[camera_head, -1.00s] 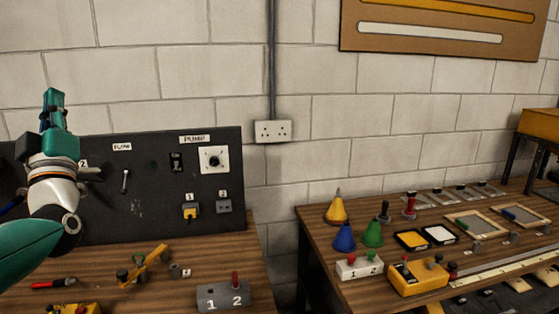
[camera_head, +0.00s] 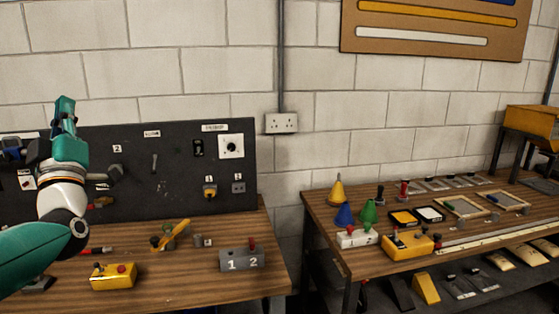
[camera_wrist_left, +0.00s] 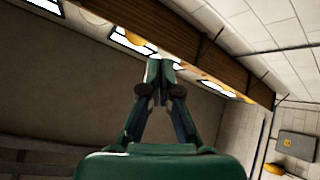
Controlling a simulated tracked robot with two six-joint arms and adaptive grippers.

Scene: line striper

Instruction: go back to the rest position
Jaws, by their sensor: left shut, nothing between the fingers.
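My left gripper (camera_head: 64,110) is raised at the left of the head view, in front of the dark panel. It points up, and its fingers are shut with nothing between them. In the left wrist view the same gripper (camera_wrist_left: 159,72) shows its fingertips together, aimed at the ceiling area with beams and lamps. Nothing is near its fingers there. My right gripper is in neither view.
A dark panel (camera_head: 135,170) with switches stands behind the left bench (camera_head: 190,292). On that bench are a yellow box (camera_head: 113,277) and a grey 1-2 block (camera_head: 242,260). The right bench (camera_head: 375,262) holds cones (camera_head: 337,190) and trays. A gap separates the benches.

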